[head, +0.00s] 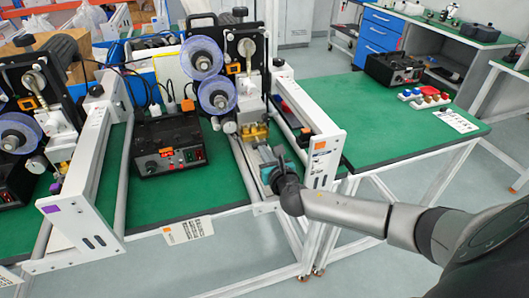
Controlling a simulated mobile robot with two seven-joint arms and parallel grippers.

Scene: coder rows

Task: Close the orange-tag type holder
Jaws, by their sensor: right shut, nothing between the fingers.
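The orange tag (320,145) is on the end plate of the right-hand white frame. The coding machine (243,60) on this frame has blue-purple ribbon reels. A brass-coloured block (255,132), which looks like its type holder, sits low at the front of the machine. My right gripper (264,151) is shut and empty just in front of and below the block. I cannot tell whether it touches the block, or how far open the holder is. My left gripper is not in view.
A second machine stands left on a white frame with a purple tag (51,209). A black control box (168,144) sits between the frames. The right green table (385,135) has open space, with another control box (394,68) and coloured knobs (425,97) at the back.

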